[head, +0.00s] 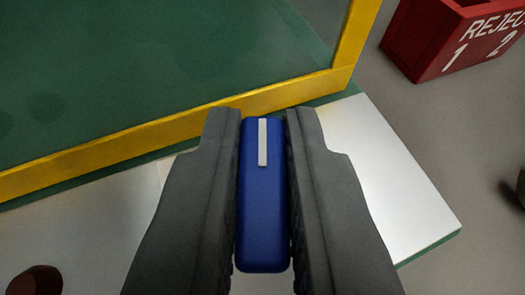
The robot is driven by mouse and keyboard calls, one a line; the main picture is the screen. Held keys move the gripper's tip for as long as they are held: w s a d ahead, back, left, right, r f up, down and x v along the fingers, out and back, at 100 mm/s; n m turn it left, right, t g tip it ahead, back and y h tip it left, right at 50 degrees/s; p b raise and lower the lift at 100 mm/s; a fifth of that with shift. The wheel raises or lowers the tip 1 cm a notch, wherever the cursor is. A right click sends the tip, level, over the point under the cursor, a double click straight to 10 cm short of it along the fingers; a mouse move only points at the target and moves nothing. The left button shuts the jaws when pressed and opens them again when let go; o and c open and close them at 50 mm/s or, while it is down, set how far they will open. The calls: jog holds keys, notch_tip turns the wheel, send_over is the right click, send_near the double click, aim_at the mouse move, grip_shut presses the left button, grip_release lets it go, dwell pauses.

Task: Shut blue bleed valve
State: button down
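The blue bleed valve's handle (263,205) is a long rounded blue block with a white line at its far end. It is in the middle of the head view and points straight up the picture, towards the yellow frame. My gripper (264,115) has one dark finger along each long side of it. The ridged pads lie against the handle, with only thin dark lines between, so the gripper looks shut on it. The valve body under the handle is hidden.
A yellow frame bar (150,131) runs past the fingertips, with a dark green panel (130,60) behind. A pale metal plate (385,180) lies below. A red crate (430,50) marked REJECT is at the top right. A dark red round part (36,281) shows at the lower left.

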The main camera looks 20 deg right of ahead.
jog(key=shift+r+n+t+y, duration=0.3)
jog(key=shift+n+y, duration=0.1)
jog(key=shift+y, duration=0.1)
jog(key=shift+f+n+y, duration=0.1)
jog(key=shift+n+y, duration=0.2)
jog(key=shift+y, duration=0.1)
jog(key=shift+f+n+y, duration=0.15)
jog(key=shift+n+y, duration=1.25)
jog(key=shift+y, duration=0.2)
jog(key=c, duration=1.4)
grip_release()
jog(key=shift+c, duration=0.2)
jog(key=v, duration=1.7)
jog(key=shift+s+d+f, duration=0.15)
jog(key=shift+s, duration=0.15)
